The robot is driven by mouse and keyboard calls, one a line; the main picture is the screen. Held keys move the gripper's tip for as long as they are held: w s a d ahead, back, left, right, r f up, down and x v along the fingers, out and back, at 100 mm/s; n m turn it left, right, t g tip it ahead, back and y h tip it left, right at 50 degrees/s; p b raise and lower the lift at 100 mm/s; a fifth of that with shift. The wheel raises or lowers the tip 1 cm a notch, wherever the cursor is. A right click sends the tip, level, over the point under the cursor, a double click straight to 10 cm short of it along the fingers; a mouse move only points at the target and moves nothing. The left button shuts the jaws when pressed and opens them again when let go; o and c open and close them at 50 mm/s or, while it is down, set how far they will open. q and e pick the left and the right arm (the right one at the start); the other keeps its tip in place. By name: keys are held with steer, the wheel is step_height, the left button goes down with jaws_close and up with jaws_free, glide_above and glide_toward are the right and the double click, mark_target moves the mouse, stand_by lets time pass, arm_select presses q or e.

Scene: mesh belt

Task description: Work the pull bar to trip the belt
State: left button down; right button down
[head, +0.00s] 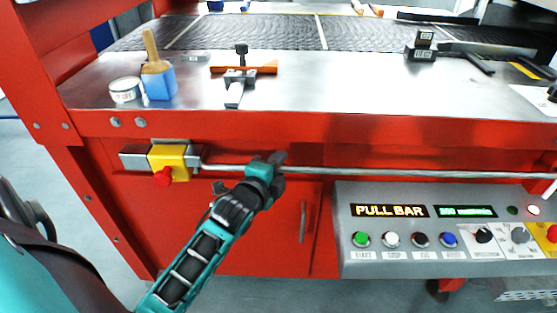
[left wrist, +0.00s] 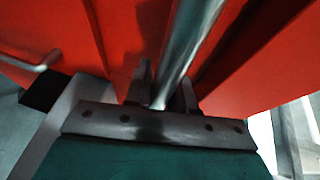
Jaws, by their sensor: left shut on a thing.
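The pull bar (head: 400,172) is a thin grey metal rod running along the red front of the machine, below the steel tabletop. Its left end meets a yellow switch block (head: 170,160) with a red button. My left gripper (head: 277,160) is shut on the bar, a little right of the switch block. In the left wrist view the bar (left wrist: 187,45) passes between the two fingers of the gripper (left wrist: 162,88). The mesh belt (head: 260,32) lies behind the tabletop. My right gripper is not in view.
A control panel (head: 345,240) with lit "PULL BAR" and green displays and several buttons sits below the bar at right. On the steel tabletop (head: 330,85) are a blue cup with a brush (head: 158,78), a white tin (head: 125,90), an orange-handled clamp tool (head: 238,72) and a black-and-grey tool (head: 424,46).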

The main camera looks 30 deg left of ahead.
arm_select(q)
steer(key=shift+s+d+p, duration=0.45)
steer(key=shift+s, duration=0.3)
steer(key=shift+f, duration=0.15)
steer(key=c, duration=1.1)
jaws_free()
steer(key=shift+s, duration=0.1)
steer(key=shift+o, duration=0.2)
steer(key=p+v, duration=0.1)
steer(key=v, duration=1.2)
